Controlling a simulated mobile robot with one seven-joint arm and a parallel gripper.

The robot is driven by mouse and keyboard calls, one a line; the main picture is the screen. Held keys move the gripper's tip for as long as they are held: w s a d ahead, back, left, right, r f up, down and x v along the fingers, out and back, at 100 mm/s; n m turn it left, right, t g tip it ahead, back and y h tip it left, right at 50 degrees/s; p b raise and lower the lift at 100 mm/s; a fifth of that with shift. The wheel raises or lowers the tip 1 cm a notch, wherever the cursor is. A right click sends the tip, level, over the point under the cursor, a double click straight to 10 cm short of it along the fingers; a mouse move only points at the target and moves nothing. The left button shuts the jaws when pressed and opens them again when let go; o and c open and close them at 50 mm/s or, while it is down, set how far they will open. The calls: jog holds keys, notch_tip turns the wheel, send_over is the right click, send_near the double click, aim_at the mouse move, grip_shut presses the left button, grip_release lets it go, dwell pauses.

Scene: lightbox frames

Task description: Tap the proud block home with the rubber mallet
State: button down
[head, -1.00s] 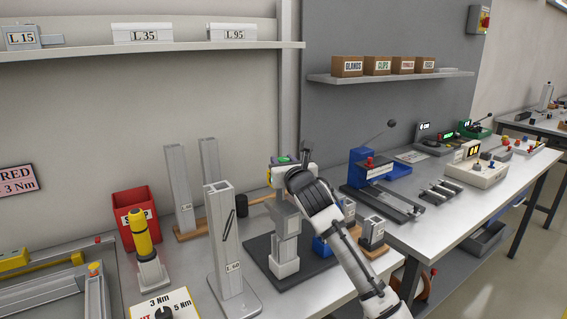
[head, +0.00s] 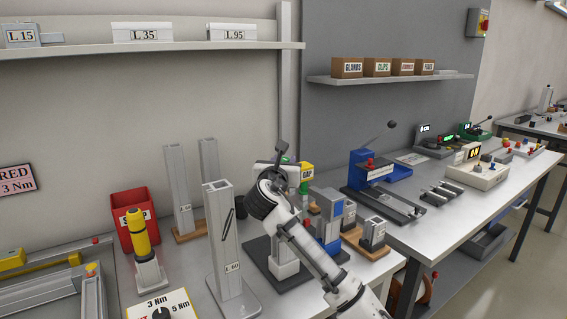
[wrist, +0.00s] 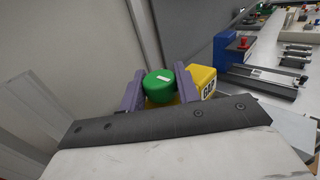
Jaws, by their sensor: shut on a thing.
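In the head view the yellow block (head: 307,171) shows right of my gripper (head: 285,165), above the bench. The dark mat (head: 258,250) carries a grey fixture with a pale foot (head: 285,268), mostly hidden by my arm. I cannot make out the proud block. The mallet does not show now.
A tall L 60 post (head: 225,240) stands left of my arm. A red bin (head: 130,205) and a yellow-topped tool (head: 138,235) are farther left. A blue-and-grey device (head: 330,218) and small grey blocks (head: 373,232) stand to the right. A blue press (head: 365,170) is beyond.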

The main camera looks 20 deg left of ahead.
dwell(0.5)
jog(key=c, duration=1.1)
grip_release()
jog(key=shift+o, duration=0.2)
jog(key=s+d+b, duration=0.1)
jog(key=s+b, duration=0.1)
jog(key=s, duration=0.5)
jog(key=shift+s, duration=0.25)
jog(key=shift+c, duration=0.2)
